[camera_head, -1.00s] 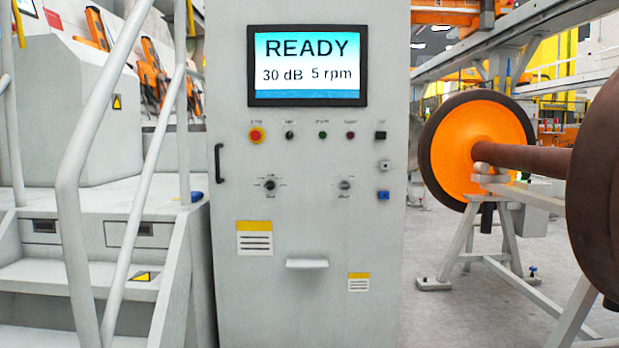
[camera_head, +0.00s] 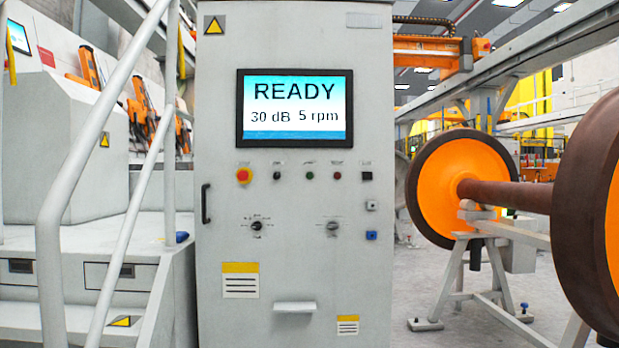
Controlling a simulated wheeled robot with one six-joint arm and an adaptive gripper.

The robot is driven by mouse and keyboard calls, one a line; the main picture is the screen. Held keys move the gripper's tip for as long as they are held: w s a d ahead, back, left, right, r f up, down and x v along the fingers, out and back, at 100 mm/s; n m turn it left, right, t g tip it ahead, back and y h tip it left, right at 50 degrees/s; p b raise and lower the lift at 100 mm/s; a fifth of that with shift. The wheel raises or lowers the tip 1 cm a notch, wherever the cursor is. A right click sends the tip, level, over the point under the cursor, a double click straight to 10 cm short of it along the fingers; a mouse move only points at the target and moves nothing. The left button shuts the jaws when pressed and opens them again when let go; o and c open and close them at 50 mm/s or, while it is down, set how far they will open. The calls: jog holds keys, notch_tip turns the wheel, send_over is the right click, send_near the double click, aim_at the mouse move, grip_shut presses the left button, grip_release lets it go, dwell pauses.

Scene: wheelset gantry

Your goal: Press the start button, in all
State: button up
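A grey control cabinet (camera_head: 290,230) stands upright in the middle of the head view. Its screen (camera_head: 295,107) reads READY, 30 dB, 5 rpm. Two rotary knobs, a left one (camera_head: 257,226) and a right one (camera_head: 332,226), sit lower down. My gripper is not in view.
Steps with a grey handrail (camera_head: 75,170) stand close on the left. On the right, a wheelset with an orange wheel (camera_head: 465,190) and brown axle (camera_head: 510,195) rests on a grey stand (camera_head: 470,270). A small shelf (camera_head: 294,308) juts from the cabinet front.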

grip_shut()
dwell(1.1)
